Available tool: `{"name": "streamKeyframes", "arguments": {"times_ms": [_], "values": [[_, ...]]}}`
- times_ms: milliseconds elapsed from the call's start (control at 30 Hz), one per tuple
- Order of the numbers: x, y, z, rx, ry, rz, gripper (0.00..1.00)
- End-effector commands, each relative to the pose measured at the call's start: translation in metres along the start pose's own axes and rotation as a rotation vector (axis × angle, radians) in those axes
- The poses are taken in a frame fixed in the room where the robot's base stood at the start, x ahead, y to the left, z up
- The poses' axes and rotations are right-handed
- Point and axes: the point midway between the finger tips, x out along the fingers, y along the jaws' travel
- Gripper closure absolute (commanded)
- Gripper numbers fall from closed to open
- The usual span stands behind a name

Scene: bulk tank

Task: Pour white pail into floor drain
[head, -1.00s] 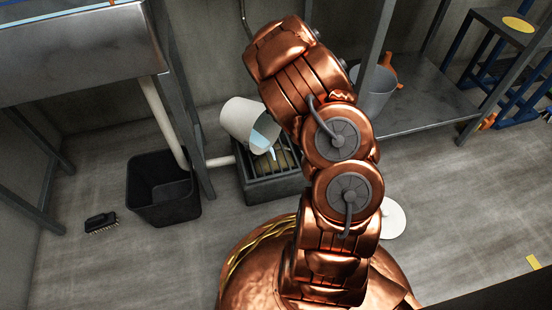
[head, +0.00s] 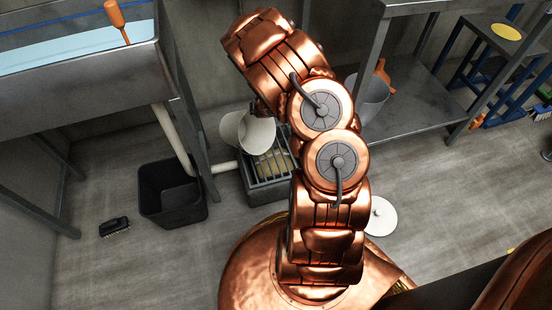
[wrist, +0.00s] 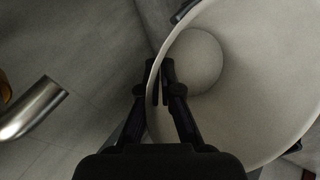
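The white pail (head: 232,130) is strongly tilted, held in the air over the back left part of the floor drain. My gripper (wrist: 164,80) is shut on the pail's rim in the wrist view; my arm hides it in the head view. The pail's inside (wrist: 250,70) looks bare down to its round bottom, with no clear liquid. The floor drain (head: 262,189) is a dark grated box; some yellowish surface shows through its bars, and my arm covers its right side. I see no falling stream.
A black bin (head: 172,205) stands left of the drain, with a white pipe (head: 172,140) above it. A brush (head: 114,227) lies further left. A grey bucket (head: 371,97) sits on the right shelf. A white disc (head: 381,217) lies on the floor.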

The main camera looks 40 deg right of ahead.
Motion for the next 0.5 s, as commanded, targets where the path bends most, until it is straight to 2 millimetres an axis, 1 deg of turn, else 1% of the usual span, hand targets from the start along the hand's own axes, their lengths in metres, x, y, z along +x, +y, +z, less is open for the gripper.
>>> {"name": "streamKeyframes", "arguments": {"times_ms": [200,500], "values": [[0.0,0.002,-0.008,-0.009,-0.001,-0.014,1.0],[-0.004,0.01,-0.014,-0.021,-0.036,-0.055,1.0]]}}
